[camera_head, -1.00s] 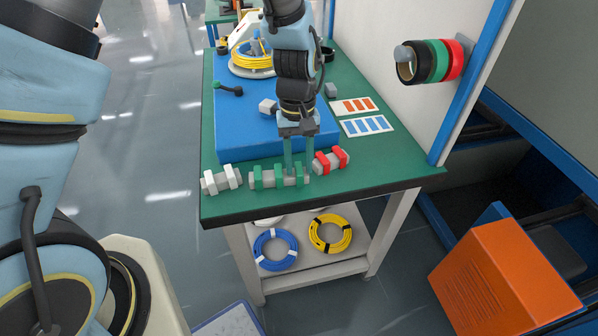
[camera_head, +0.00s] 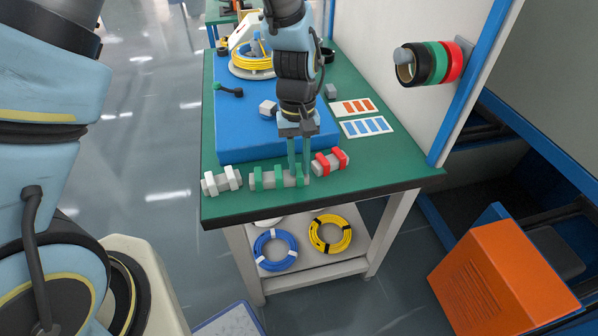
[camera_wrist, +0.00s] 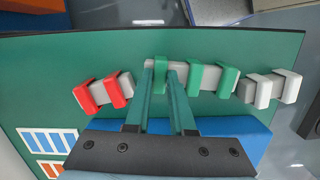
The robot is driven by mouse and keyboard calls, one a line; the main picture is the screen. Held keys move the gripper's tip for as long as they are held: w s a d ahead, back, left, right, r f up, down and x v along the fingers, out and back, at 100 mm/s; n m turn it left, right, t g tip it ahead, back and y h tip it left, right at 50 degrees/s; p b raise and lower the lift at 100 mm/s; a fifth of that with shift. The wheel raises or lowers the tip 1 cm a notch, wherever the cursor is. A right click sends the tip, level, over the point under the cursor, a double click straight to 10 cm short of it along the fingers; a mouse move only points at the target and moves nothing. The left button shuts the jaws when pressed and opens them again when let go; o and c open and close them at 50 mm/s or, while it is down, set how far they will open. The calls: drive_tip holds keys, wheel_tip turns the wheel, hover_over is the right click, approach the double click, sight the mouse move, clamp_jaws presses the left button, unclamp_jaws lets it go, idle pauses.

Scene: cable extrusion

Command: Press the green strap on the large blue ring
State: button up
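My gripper (camera_head: 299,178) points down over the grey bar at the table's front, one finger on each side of the rightmost green strap (camera_wrist: 160,85). The fingers are close to its sides; I cannot tell whether both touch it. Two more green straps (camera_wrist: 193,78) (camera_wrist: 228,78) sit beside it on the same bar, and they also show in the head view (camera_head: 255,178) (camera_head: 278,176). The large blue ring (camera_head: 275,250) is a blue cable coil on the lower shelf, with white bands around it.
Red straps (camera_head: 331,162) stand on a bar to the right, white straps (camera_head: 222,181) to the left. A yellow coil (camera_head: 330,233) lies beside the blue ring. A blue block (camera_head: 235,130) fills the table behind my gripper. A partition (camera_head: 400,120) rises at the right.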

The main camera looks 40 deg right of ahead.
clamp_jaws()
drive_tip(key=shift+r, duration=0.15)
wheel_tip(320, 180, up, 8)
drive_tip(key=p, duration=0.6)
drive_tip(key=shift+p, duration=0.35)
drive_tip(key=shift+w, duration=0.1)
